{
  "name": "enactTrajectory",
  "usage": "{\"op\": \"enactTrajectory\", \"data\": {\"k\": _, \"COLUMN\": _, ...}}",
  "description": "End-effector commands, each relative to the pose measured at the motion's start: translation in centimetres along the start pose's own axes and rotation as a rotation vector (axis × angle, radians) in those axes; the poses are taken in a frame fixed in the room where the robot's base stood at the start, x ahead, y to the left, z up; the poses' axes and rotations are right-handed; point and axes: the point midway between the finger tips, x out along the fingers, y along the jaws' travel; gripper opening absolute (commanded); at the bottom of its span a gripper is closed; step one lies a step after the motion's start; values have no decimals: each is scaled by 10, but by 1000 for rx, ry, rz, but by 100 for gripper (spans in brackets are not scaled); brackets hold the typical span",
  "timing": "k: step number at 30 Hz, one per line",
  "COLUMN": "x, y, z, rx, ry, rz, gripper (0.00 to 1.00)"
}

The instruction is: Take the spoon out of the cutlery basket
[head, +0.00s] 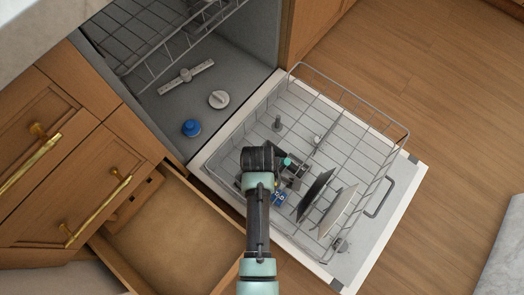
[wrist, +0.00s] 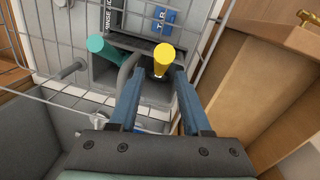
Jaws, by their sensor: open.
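The grey cutlery basket (wrist: 104,72) stands in the pulled-out lower rack, seen in the wrist view beyond my fingers. Two utensils stand in it: one with a yellow handle end (wrist: 163,56) and a leaning one with a teal handle (wrist: 100,47). Their lower parts are hidden, so I cannot tell which is the spoon. My gripper (wrist: 156,72) is open, its fingertips near the yellow handle, one to each side in the picture; I cannot tell the depth. In the head view the teal end (head: 287,161) shows beside my arm, which hides much of the basket.
The wire rack (head: 345,90) rests over the open dishwasher door (head: 374,240). A dark plate (head: 316,193) and a pale plate (head: 340,211) stand right of my arm. An open, empty drawer (head: 165,235) lies to the left. Rack wires surround the basket.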

Motion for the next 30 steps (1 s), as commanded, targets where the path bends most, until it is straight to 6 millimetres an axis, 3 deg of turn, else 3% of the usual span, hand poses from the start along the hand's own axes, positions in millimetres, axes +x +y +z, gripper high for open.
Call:
{"op": "enactTrajectory", "data": {"k": 7, "x": 40, "y": -3, "z": 0, "rx": 0, "ry": 0, "rz": -1, "gripper": 48}}
{"op": "enactTrajectory", "data": {"k": 15, "x": 42, "y": -2, "z": -1, "rx": 0, "ry": 1, "rz": 0, "gripper": 48}}
{"op": "enactTrajectory", "data": {"k": 23, "x": 42, "y": -2, "z": 0, "rx": 0, "ry": 0, "rz": 0, "gripper": 3}}
{"op": "enactTrajectory", "data": {"k": 30, "x": 42, "y": -2, "z": 0, "rx": 1, "ry": 0, "rz": 0, "gripper": 0}}
